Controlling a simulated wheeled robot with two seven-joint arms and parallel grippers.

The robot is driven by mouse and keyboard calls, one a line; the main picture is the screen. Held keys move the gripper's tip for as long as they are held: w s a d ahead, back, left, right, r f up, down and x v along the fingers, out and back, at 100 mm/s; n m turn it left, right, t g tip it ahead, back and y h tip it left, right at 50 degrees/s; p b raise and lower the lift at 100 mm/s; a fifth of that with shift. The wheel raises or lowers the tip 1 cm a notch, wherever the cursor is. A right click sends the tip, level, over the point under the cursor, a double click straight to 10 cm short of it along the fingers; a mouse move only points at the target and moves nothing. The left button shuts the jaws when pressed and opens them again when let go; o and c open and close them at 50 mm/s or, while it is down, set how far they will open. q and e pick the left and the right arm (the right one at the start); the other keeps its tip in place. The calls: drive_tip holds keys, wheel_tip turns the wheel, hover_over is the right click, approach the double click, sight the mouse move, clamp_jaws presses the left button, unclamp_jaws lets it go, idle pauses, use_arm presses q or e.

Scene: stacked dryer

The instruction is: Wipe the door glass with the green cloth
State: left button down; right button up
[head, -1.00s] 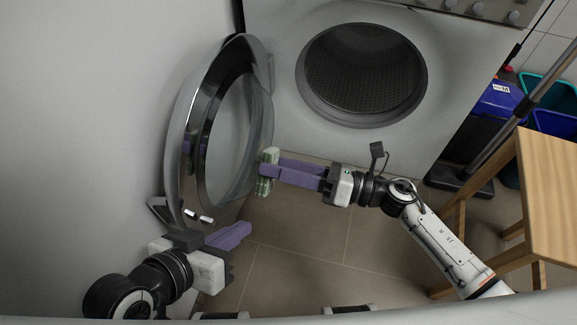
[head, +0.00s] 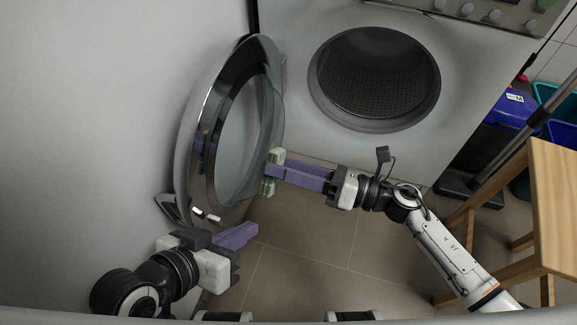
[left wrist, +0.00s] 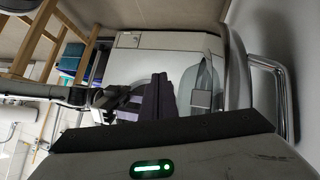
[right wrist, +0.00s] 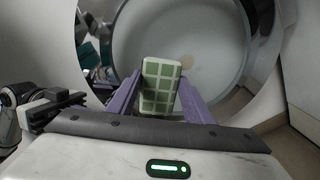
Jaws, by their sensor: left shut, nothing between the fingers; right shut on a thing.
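The dryer door (head: 192,160) stands open at the left, with its round glass (head: 240,135) facing right. My right gripper (head: 276,172) is shut on the green checked cloth (head: 273,158), close to the lower right part of the glass. In the right wrist view the cloth (right wrist: 160,88) is upright between the purple fingers, in front of the glass (right wrist: 205,35). A pale tan spot (right wrist: 187,62) shows just past the cloth's top. I cannot tell whether the cloth touches the glass. My left gripper (head: 248,232) is shut and empty, below the door's lower edge.
The dryer front (head: 300,60) with its open drum (head: 375,80) stands behind. A wooden stool (head: 555,200), a dark pole (head: 500,160) and blue bins (head: 510,108) are at the right. A pale wall (head: 110,100) bounds the left. Tiled floor (head: 310,240) is clear between my arms.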

sight(276, 136)
drive_tip(key=shift+w+a, duration=0.2)
drive_tip(key=shift+a, duration=0.35)
drive_tip(key=shift+w, duration=0.1)
drive_tip(key=shift+w+d+b, duration=0.2)
drive_tip(key=shift+w+b, duration=0.15)
drive_tip(key=shift+b, duration=0.05)
drive_tip(key=w, duration=0.1)
drive_tip(key=w+d+b, duration=0.1)
drive_tip(key=w+b, duration=0.1)
drive_tip(key=w, duration=0.1)
drive_tip(key=shift+d, duration=0.25)
drive_tip(key=shift+w+d, duration=0.2)
drive_tip(key=shift+w, duration=0.8)
